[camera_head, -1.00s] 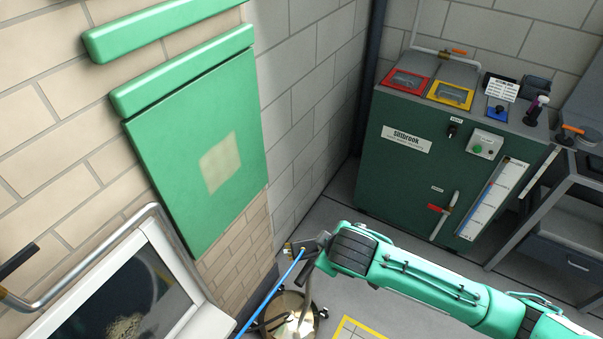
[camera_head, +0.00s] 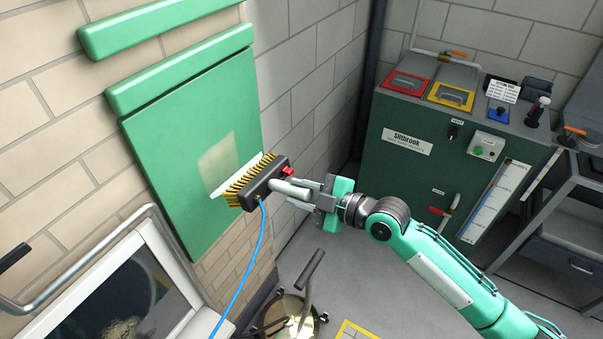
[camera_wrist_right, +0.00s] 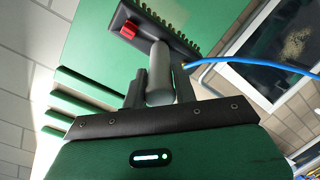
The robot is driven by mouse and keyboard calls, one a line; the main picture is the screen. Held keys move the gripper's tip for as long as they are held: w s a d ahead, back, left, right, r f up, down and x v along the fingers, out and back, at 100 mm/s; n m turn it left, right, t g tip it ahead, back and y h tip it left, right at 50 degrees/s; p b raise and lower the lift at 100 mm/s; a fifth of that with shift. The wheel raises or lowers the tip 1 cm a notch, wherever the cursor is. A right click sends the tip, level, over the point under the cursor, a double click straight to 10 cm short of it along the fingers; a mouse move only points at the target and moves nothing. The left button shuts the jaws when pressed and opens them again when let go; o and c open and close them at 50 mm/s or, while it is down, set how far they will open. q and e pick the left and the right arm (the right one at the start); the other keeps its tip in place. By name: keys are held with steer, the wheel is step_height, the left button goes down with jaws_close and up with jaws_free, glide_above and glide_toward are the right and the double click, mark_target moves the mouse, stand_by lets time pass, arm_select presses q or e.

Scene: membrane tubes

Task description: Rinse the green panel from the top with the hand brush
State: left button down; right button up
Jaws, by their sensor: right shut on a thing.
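The green panel (camera_head: 170,150) is on the tiled wall at the left, with a pale patch (camera_head: 218,165) at its middle right. The hand brush (camera_head: 262,183) has a black head, yellow bristles, a grey handle and a blue hose. Its bristles face the panel near the lower edge of the patch, with a white strip along them; I cannot tell whether they touch. My right gripper (camera_head: 316,193) is shut on the brush handle. In the right wrist view the handle (camera_wrist_right: 160,75) sits between the fingers, with the panel (camera_wrist_right: 90,40) behind. My left gripper is not in view.
Green bars (camera_head: 180,68) run above the panel. A white-framed window-like unit (camera_head: 125,290) with a metal rail stands at the lower left. The blue hose (camera_head: 248,262) hangs from the brush. A round stand (camera_head: 290,312) is on the floor.

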mark_target(279, 163)
steer(key=shift+t+y, duration=0.5)
steer(key=shift+y, duration=0.2)
steer(key=r, duration=0.1)
steer(key=w+r, duration=0.1)
steer(key=r, duration=0.2)
steer(key=shift+w, duration=0.25)
steer(key=shift+w+r, duration=0.2)
steer(key=shift+r, duration=0.2)
steer(key=shift+p+x, duration=0.35)
steer(key=shift+x, duration=0.7)
steer(key=shift+p+x, duration=0.4)
steer(key=shift+x, duration=1.15)
